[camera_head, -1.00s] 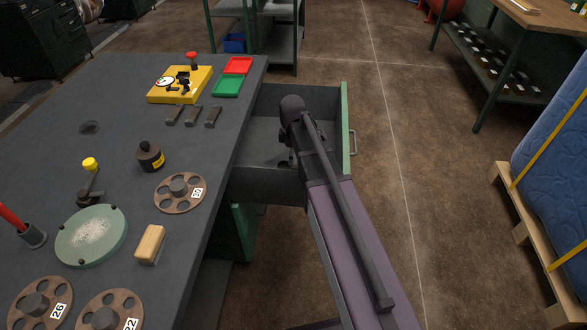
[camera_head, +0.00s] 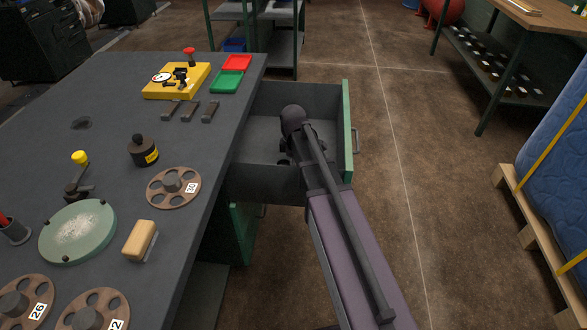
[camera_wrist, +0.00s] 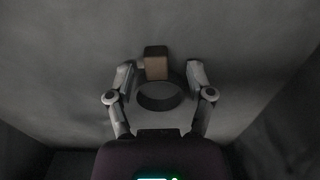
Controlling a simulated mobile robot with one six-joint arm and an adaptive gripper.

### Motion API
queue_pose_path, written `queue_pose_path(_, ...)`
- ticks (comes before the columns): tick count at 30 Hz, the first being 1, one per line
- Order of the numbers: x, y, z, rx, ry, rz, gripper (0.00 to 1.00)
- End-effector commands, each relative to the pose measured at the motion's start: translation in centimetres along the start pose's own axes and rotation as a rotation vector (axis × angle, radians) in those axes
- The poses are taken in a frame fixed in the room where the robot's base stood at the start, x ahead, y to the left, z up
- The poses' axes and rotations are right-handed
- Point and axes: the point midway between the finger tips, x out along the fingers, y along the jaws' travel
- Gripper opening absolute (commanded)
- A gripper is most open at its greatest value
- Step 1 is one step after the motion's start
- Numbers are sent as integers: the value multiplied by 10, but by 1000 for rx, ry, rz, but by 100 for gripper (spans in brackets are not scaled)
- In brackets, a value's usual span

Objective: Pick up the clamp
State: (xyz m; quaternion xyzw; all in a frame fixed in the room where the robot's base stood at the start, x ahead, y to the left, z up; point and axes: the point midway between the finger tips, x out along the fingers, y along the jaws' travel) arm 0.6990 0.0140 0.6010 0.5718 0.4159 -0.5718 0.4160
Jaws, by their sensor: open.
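In the wrist view a dark ring with a brown block at its far edge (camera_wrist: 158,98) lies on the grey drawer floor. It may be the clamp, but I cannot tell for sure. My gripper (camera_wrist: 160,75) is open, with one finger on each side of the ring and block. Whether the fingers touch it is not clear. In the head view my gripper (camera_head: 286,150) is low inside the open drawer (camera_head: 262,185), mostly hidden by my own arm. The ring and block are not visible there.
The drawer walls surround my gripper; the green front (camera_head: 347,130) is on the right. The workbench (camera_head: 110,110) at left carries a black weight (camera_head: 143,151), slotted discs (camera_head: 174,188), a yellow-knobbed device (camera_head: 78,172) and a yellow block (camera_head: 177,82).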

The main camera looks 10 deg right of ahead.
Motion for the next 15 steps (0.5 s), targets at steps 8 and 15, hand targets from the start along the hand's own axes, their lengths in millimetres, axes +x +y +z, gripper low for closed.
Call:
queue_pose_path(8, 0, 0, 0, 0, 0, 0, 69)
queue_pose_path(15, 0, 0, 0, 1, 0, 0, 42)
